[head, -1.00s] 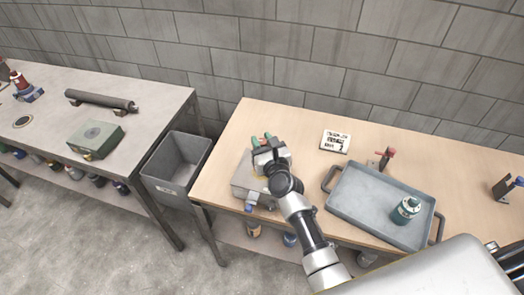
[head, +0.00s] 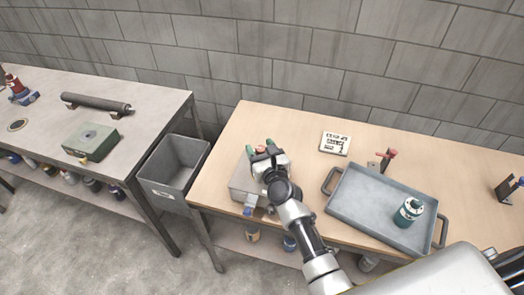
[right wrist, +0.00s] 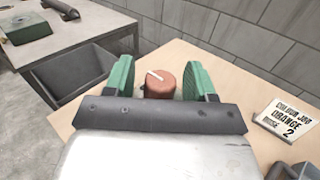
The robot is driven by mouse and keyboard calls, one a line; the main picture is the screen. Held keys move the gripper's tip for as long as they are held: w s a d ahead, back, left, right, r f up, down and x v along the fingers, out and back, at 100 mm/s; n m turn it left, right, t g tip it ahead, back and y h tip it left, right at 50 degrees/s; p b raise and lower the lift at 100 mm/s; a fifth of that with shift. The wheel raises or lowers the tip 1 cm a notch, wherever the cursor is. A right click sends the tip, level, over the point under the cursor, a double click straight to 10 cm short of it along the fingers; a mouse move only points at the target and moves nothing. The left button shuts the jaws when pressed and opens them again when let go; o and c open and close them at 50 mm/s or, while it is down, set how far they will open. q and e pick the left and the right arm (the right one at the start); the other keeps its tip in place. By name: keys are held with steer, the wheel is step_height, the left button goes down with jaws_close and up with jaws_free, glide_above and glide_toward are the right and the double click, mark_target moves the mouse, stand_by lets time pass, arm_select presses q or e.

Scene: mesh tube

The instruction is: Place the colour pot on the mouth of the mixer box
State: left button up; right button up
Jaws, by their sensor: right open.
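A reddish-brown colour pot (right wrist: 160,83) with a pale stick across its top stands between the green fingertips of my right gripper (right wrist: 158,78) in the right wrist view. The fingers are open, with a gap on each side of the pot. In the head view my right gripper (head: 261,148) is over the far side of the grey mixer box (head: 241,184), and only a bit of the pot (head: 260,150) shows. My gripper and arm hide much of the box top, so I cannot see the pot's base or the mouth. My left gripper is not in view.
A grey tray (head: 370,213) on the right holds a teal pot (head: 408,211). A grey bin (head: 174,165) stands between the wooden table and the left bench (head: 60,105).

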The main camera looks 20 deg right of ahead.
steer(key=shift+r, duration=0.3)
steer(key=s+b, duration=0.1)
steer(key=s, duration=1.1)
steer(key=shift+d+f, duration=0.15)
steer(key=shift+d, duration=0.3)
